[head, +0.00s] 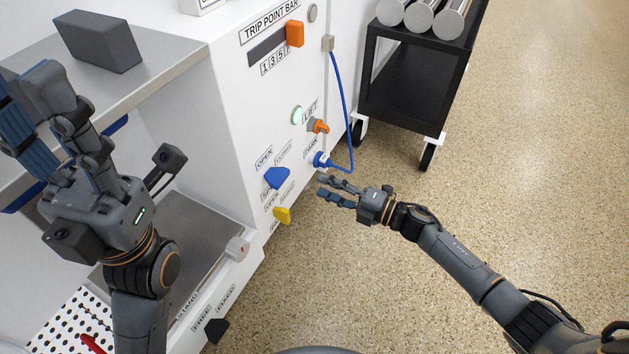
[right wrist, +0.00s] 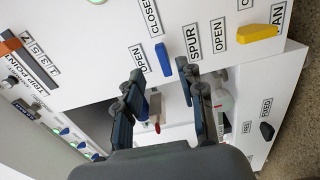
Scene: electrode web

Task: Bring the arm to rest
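My right arm comes in from the right in the head view. Its gripper (head: 323,189) is over the floor side, just right of the white cabinet front (head: 232,110). Its fingers are apart with nothing between them. In the right wrist view both fingers (right wrist: 160,72) are spread, and the blue knob (right wrist: 163,58) shows beyond them, apart from the fingertips. My left gripper (head: 25,88) is at the left in the head view, in front of the shelf, its fingers pointing up and left. Its fingers look apart, and I see nothing held; the gap is partly hidden.
The cabinet front carries the blue knob (head: 277,177), a yellow knob (head: 282,214), an orange LIFT knob (head: 319,126) and a blue cable (head: 345,110). A grey block (head: 98,40) lies on the shelf. A black cart (head: 410,85) with metal rolls stands behind. Floor at right is clear.

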